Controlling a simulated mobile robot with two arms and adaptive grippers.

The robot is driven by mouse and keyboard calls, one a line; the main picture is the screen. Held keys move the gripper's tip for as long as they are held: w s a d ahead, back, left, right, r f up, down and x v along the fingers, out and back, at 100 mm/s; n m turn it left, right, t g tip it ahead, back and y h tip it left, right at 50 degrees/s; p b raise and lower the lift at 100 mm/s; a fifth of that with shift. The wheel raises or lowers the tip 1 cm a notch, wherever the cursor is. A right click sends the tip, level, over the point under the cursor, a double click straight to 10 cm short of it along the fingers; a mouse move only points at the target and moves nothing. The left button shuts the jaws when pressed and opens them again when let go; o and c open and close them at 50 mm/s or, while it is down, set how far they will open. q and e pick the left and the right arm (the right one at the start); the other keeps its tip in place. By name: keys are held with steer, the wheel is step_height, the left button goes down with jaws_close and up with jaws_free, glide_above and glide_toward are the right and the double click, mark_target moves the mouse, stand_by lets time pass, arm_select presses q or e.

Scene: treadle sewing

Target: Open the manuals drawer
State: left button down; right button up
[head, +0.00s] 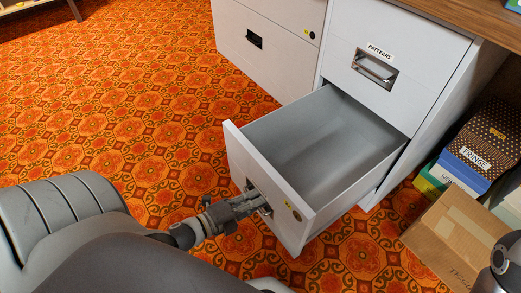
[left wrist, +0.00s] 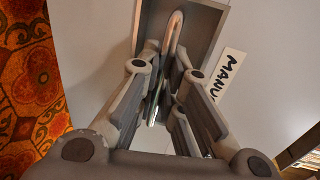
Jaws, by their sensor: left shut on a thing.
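The manuals drawer (head: 319,139) is pulled well out of the white cabinet, below the drawer labelled PATTERNS (head: 381,51). Its grey inside looks empty. My left gripper (head: 257,203) is at the drawer's front face and shut on its metal handle. In the left wrist view the fingers (left wrist: 165,85) close around the handle bar (left wrist: 174,35), set in a recess, with the partly hidden MANUALS label (left wrist: 232,72) beside it. My right gripper is not clearly in view.
A second white cabinet (head: 262,45) stands to the left. Right of the open drawer are a cardboard box (head: 455,235), a blue FRINGE box (head: 468,160) and other boxes on the floor. The orange patterned carpet (head: 130,110) is clear at left.

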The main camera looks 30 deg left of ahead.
arm_select(q)
steer(key=shift+s, duration=0.1)
steer(key=c, duration=1.9)
jaws_free()
steer(key=shift+o, duration=0.2)
steer(key=v, duration=1.2)
